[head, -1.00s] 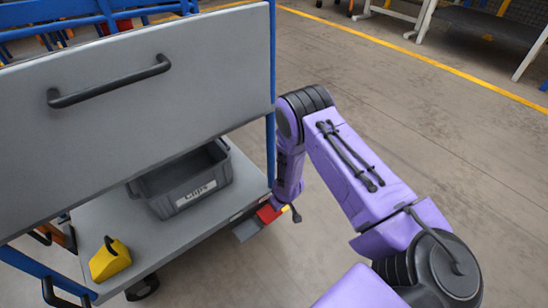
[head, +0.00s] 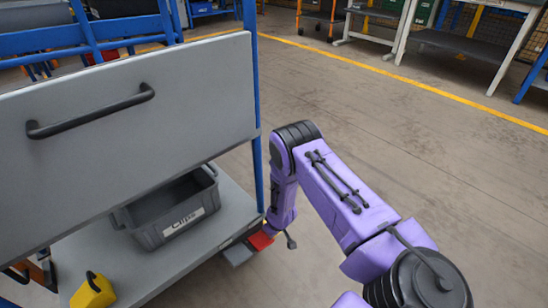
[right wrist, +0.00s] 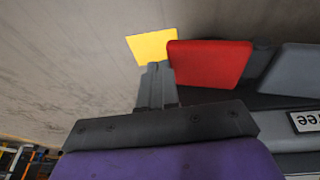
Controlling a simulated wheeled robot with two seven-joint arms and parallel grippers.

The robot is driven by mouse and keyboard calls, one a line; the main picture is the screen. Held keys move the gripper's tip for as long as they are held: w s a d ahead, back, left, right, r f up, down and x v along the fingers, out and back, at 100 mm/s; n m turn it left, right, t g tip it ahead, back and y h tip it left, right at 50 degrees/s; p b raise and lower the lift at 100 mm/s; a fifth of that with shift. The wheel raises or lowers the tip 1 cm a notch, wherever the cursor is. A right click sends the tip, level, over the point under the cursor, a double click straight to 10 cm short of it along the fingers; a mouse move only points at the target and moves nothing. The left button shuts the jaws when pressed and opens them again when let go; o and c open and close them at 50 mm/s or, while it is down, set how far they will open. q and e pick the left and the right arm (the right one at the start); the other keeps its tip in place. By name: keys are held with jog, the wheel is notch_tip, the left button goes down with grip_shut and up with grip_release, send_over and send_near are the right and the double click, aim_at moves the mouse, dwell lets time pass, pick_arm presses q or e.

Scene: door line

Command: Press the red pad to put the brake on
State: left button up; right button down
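The red pad (head: 261,241) is at the lower right corner of the cart, beside a grey pad (head: 238,254). In the right wrist view the red pad (right wrist: 210,63) is close, just right of the fingertips, with the grey pad (right wrist: 292,70) further right. My right gripper (right wrist: 156,68) has its two grey fingers together. Their tips overlap a yellow plate (right wrist: 152,46) left of the red pad; I cannot tell whether they touch it. In the head view my right arm hides most of the gripper. My left gripper is out of view.
The cart has a grey upper panel (head: 190,90) with a black handle (head: 90,112). Its lower shelf (head: 120,250) carries a grey bin (head: 172,212) and a yellow block (head: 93,291). Open floor (head: 400,130) lies right of the cart; workbenches (head: 460,45) stand behind.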

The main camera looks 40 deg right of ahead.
jog(key=shift+f, duration=0.1)
jog(key=s+d+r+p, duration=0.1)
jog(key=d+r+p, duration=0.1)
jog(key=r+p, duration=0.2)
jog(key=s+d+r+p, duration=0.1)
jog(key=d+r+p, duration=0.1)
jog(key=r, duration=0.7)
jog(key=shift+s+d+p, duration=0.25)
jog(key=shift+s+p, duration=0.15)
jog(key=shift+p, duration=0.5)
jog(key=s+a+m+h, duration=0.15)
jog(key=s+a, duration=0.25)
jog(key=s, duration=0.4)
jog(key=s+a+r+m, duration=0.1)
jog(key=s+a+m, duration=0.2)
jog(key=s+a, duration=0.35)
jog(key=s+a+m+h, duration=0.1)
jog(key=s+a+m, duration=0.1)
jog(key=s, duration=0.7)
notch_tip(320, 180, up, 24)
jog(key=p, duration=2.4)
jog(key=shift+w, duration=0.3)
